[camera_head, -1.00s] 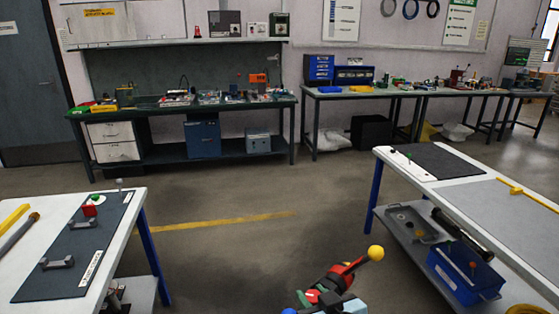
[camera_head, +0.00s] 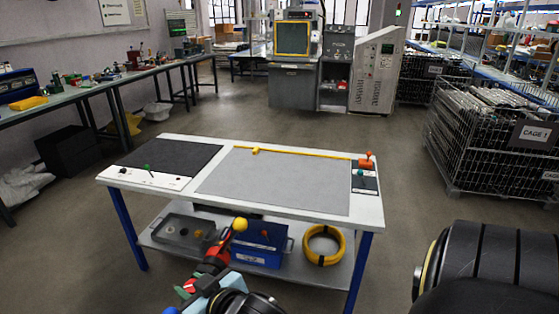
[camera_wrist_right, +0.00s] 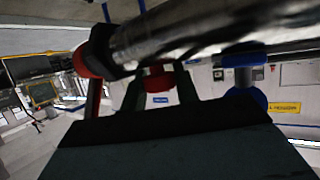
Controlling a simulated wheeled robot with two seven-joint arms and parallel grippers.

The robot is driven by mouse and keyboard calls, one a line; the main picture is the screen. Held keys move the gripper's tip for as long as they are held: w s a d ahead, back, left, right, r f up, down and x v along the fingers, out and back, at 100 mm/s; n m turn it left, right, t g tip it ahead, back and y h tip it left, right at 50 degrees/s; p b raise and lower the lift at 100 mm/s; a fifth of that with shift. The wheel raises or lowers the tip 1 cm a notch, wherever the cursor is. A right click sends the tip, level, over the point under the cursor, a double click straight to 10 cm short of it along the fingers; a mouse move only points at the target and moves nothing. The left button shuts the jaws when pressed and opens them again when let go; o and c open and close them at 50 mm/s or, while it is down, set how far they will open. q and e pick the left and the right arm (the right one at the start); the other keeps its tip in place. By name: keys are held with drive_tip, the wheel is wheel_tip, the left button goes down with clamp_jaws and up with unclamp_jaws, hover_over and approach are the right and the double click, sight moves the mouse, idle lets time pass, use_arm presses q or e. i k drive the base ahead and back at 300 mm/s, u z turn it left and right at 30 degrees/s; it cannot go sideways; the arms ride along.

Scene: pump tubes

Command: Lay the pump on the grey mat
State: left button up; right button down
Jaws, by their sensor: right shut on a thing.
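The pump (camera_head: 217,257) shows at the bottom centre of the head view as a red and dark body with a yellow ball at its upper end. In the right wrist view the pump (camera_wrist_right: 205,30) is a shiny metal cylinder across the top, with red and blue parts. My right gripper (camera_wrist_right: 160,80) is shut on the pump and holds it in the air, in front of the white table. The grey mat (camera_head: 275,180) lies flat and bare on the table top, beyond the pump. My left gripper is not in view.
The white table (camera_head: 112,174) also bears a dark mat (camera_head: 175,158), a yellow bar (camera_head: 310,153) along the far edge and a small orange item (camera_head: 366,161) at right. Its lower shelf holds a blue bin (camera_head: 262,248) and a yellow coil (camera_head: 324,246). A cage (camera_head: 490,145) stands at right.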

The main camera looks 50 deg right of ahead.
sight(289, 182)
drive_tip(key=z, duration=0.5)
drive_tip(key=i, duration=1.75)
drive_tip(key=z, duration=1.25)
drive_tip(key=i, duration=1.1)
drive_tip(key=z, duration=3.55)
